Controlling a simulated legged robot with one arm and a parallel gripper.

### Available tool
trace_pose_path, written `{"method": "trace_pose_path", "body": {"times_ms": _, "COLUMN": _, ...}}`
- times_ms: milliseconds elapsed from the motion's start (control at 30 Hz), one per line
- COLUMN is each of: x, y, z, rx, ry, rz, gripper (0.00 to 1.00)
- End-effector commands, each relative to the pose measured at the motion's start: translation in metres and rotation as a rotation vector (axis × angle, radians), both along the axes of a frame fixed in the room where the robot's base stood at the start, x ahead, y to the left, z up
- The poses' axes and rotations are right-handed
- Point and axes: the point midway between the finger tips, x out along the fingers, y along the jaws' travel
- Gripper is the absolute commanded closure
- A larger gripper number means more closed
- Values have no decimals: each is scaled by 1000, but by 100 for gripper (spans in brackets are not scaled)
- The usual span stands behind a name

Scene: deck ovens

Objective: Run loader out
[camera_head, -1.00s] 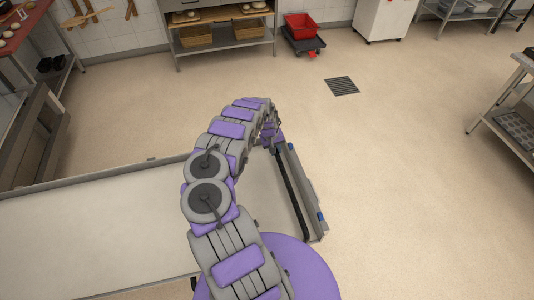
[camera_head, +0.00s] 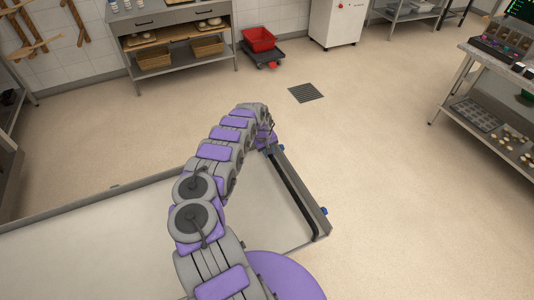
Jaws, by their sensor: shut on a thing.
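The loader (camera_head: 90,245) is a long pale flat bed with a low grey metal rim, reaching from the left edge of the view to the middle. Its right end carries a dark bar (camera_head: 290,192) along a metal end piece with blue ends. My arm stretches over the bed toward the far corner of that end. My gripper (camera_head: 268,147) is at the far end of the bar, shut on it as far as I can see. The fingertips are small and partly hidden by my arm.
A worktable with baskets (camera_head: 155,59) stands at the back wall. A red crate (camera_head: 258,38) sits on a low dark trolley beside it. A steel table (camera_head: 480,110) with trays stands at the right. A floor drain (camera_head: 306,92) lies in open floor right of the loader.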

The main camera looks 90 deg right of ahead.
Motion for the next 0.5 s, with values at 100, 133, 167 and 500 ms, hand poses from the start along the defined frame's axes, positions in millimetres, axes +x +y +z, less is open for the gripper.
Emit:
{"method": "trace_pose_path", "body": {"times_ms": 100, "x": -6, "y": -3, "z": 2, "rx": -8, "ry": 6, "rz": -4, "gripper": 100}}
{"method": "trace_pose_path", "body": {"times_ms": 133, "x": -6, "y": -3, "z": 3, "rx": -10, "ry": 6, "rz": -4, "gripper": 100}}
{"method": "trace_pose_path", "body": {"times_ms": 167, "x": -6, "y": -3, "z": 3, "rx": -10, "ry": 6, "rz": -4, "gripper": 73}}
{"method": "trace_pose_path", "body": {"times_ms": 500, "x": -3, "y": 0, "z": 3, "rx": -6, "ry": 5, "rz": -1, "gripper": 50}}
